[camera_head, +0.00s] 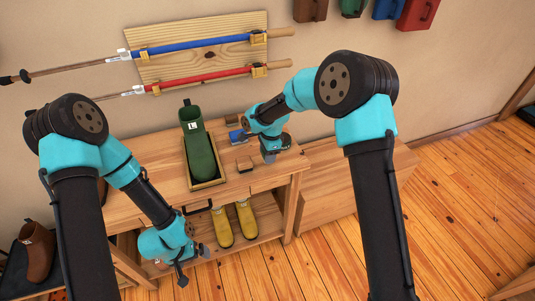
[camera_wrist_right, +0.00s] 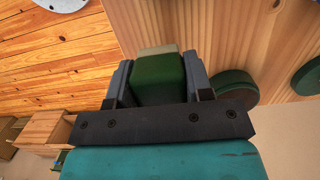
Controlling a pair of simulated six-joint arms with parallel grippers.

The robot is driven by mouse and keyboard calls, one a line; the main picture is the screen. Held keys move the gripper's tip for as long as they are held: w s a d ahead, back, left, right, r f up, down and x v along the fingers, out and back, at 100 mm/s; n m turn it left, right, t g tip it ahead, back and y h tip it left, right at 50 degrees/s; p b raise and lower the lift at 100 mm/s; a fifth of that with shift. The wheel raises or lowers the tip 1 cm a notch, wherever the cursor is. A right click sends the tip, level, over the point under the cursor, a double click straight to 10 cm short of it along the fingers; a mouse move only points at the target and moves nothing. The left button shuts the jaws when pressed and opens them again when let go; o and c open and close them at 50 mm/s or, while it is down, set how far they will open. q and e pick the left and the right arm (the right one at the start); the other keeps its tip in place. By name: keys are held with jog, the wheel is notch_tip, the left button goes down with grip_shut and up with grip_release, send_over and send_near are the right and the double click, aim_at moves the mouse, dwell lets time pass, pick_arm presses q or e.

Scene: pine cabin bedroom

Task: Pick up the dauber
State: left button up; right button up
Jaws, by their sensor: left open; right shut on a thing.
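My right gripper (camera_head: 269,158) is low over the right end of the wooden bench top. In the right wrist view its fingers (camera_wrist_right: 157,80) are shut on both sides of a green block with a pale beige end, which looks to be the dauber (camera_wrist_right: 158,75). In the head view the held dauber is mostly hidden by the gripper. My left gripper (camera_head: 192,264) is open and empty, low in front of the bench shelf.
Yellow boots (camera_head: 222,227) stand on the shelf below. A green round tin (camera_wrist_right: 236,86) lies right of the right gripper in the wrist view.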

jog(key=s+a+r, duration=0.1)
jog(key=s, duration=1.3)
jog(key=shift+s+r, duration=0.2)
jog(key=shift+a, duration=0.1)
jog(key=o, duration=0.4)
jog(key=shift+c, duration=1.5)
